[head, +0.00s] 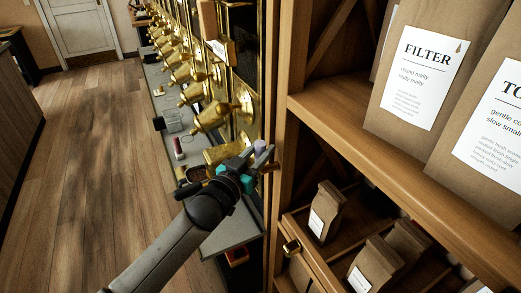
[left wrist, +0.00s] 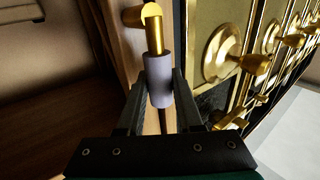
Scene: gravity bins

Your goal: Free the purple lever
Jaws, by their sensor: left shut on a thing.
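The purple lever (left wrist: 158,82) has a pale purple sleeve on a brass rod in the left wrist view. The rod runs up to a brass fitting at the top of that view. My left gripper (left wrist: 160,98) has its two dark fingers on either side of the purple sleeve and is shut on it. In the head view my left gripper (head: 252,160) is at the near end of the row of brass dispensers, and a bit of the purple lever (head: 260,146) shows at its fingertips. My right gripper is not in view.
Several brass dispensers (head: 212,117) line the wall above a narrow grey counter (head: 222,236) with small items on it. A wooden shelf (head: 345,120) with paper coffee bags (head: 420,70) stands close on the right. The wooden floor (head: 95,150) at left is clear.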

